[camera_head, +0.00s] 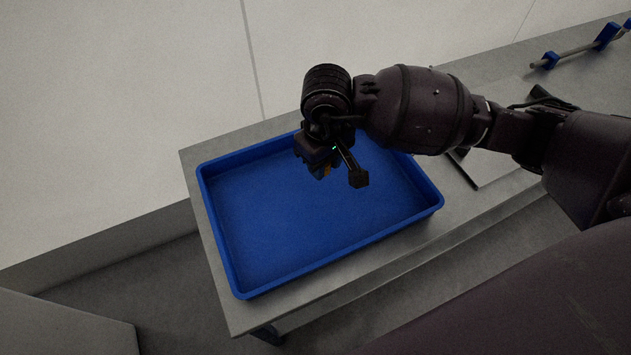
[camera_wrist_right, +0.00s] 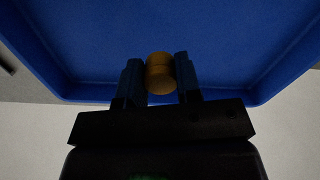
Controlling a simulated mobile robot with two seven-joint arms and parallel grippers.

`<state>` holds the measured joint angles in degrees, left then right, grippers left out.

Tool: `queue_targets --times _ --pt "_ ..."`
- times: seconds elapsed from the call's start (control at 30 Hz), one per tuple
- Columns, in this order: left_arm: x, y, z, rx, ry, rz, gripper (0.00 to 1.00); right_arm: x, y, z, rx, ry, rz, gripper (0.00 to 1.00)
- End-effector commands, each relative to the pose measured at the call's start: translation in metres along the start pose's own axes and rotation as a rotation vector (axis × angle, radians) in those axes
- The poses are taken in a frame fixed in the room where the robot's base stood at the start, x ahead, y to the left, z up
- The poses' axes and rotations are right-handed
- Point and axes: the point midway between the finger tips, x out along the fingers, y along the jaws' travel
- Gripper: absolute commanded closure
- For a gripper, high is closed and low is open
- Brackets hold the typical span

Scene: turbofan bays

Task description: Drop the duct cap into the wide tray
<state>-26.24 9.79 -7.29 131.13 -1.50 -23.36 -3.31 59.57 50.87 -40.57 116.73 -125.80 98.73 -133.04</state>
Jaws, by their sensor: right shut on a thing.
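The wide tray (camera_head: 240,285) is blue, shallow and rectangular, and lies on the bench in the head view. Its blue floor and rim also fill the upper part of the right wrist view (camera_wrist_right: 85,50). My right gripper (camera_head: 341,178) is over the back right part of the tray. In the right wrist view its fingers (camera_wrist_right: 160,78) are shut on the duct cap (camera_wrist_right: 160,72), a small orange-brown round piece. In the head view the cap is mostly hidden by the gripper. My left gripper is not in view.
The grey bench (camera_head: 197,178) extends to the right behind my right arm. A flat grey plate (camera_head: 490,165) lies right of the tray. A rod with blue holders (camera_head: 580,47) is at the far right. A pale wall stands behind. The tray floor shows empty.

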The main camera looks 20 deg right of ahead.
Motion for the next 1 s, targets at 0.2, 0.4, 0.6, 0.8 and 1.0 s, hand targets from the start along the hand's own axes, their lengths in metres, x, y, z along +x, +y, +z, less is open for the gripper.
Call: queue_targets --times 0.2,0.4,0.6,0.8,1.0 --pt "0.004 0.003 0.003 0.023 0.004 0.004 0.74 0.029 0.000 0.002 0.000 -0.010 -0.003 0.93" --pt "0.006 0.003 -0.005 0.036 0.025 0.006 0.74 0.039 0.000 0.001 0.000 -0.006 -0.002 0.93" --pt "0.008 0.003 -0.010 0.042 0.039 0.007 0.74 0.040 0.000 0.001 0.001 -0.002 0.000 0.93" --pt "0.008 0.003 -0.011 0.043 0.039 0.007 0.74 0.039 0.000 0.001 0.001 -0.002 0.000 0.64" --pt "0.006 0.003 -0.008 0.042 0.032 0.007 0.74 0.039 0.000 0.001 0.001 -0.002 0.000 0.39"
